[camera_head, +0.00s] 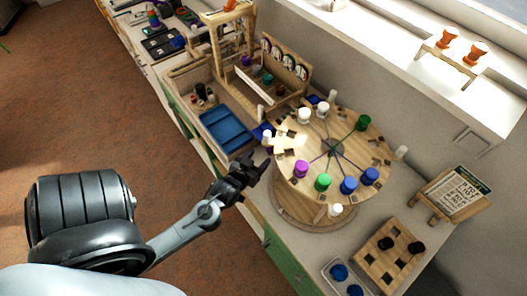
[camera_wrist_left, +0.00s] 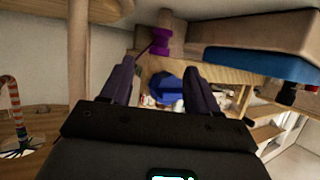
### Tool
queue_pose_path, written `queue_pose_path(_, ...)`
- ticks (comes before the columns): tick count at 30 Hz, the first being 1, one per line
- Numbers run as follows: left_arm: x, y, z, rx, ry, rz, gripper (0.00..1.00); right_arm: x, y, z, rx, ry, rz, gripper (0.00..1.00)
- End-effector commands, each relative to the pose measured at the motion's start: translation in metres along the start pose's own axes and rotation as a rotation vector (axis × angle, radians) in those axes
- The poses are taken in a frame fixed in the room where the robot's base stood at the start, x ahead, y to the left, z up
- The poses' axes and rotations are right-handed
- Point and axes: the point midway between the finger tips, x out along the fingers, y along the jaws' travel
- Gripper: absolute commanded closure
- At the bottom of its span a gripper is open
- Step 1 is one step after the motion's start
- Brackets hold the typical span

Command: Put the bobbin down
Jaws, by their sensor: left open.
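My left gripper (camera_head: 258,166) is open and hangs by the left edge of the round wooden board (camera_head: 342,128). Its two dark fingers (camera_wrist_left: 155,85) stand apart in the left wrist view with nothing between their tips. A purple bobbin (camera_wrist_left: 161,42) shows just beyond the fingertips, upright against a wooden part and apart from them. Another purple bobbin (camera_head: 301,168) stands on the round board, right of my gripper, and I cannot tell whether it is the same one. Green bobbins (camera_head: 323,181) and blue bobbins (camera_head: 348,184) stand along the board's rim. My right gripper is not in view.
A blue tray (camera_head: 226,129) lies in a wooden box left of the board. A wooden rack (camera_head: 287,66) stands behind. A peg block (camera_head: 388,250) and a sign stand (camera_head: 455,192) are at the right. White pegs (camera_head: 304,114) rise from the board.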

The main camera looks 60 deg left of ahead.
Motion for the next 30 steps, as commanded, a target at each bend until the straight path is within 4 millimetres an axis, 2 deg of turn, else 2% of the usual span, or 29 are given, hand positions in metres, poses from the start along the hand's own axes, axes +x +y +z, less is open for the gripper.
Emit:
queue_pose_path(3,-0.018,0.0,0.0,0.0,0.0,-0.001,0.39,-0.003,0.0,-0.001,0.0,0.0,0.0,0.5)
queue_pose_path(9,-0.033,0.006,0.0,0.004,-0.022,0.016,0.39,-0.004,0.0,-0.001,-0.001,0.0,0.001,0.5)
queue_pose_path(13,-0.04,0.028,0.004,0.025,-0.106,0.075,0.39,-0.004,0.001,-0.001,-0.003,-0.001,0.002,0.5)
queue_pose_path(17,-0.053,0.063,0.011,0.078,-0.25,0.173,0.39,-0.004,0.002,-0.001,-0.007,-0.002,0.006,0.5)
queue_pose_path(21,-0.085,0.1,0.022,0.194,-0.447,0.293,0.39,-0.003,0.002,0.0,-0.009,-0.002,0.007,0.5)
queue_pose_path(23,-0.101,0.111,0.027,0.255,-0.529,0.337,0.39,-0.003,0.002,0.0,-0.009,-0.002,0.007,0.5)
queue_pose_path(29,-0.15,0.124,0.038,0.438,-0.732,0.419,0.39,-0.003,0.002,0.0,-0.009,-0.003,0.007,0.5)
queue_pose_path(30,-0.156,0.124,0.039,0.463,-0.758,0.427,0.36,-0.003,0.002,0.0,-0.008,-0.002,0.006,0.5)
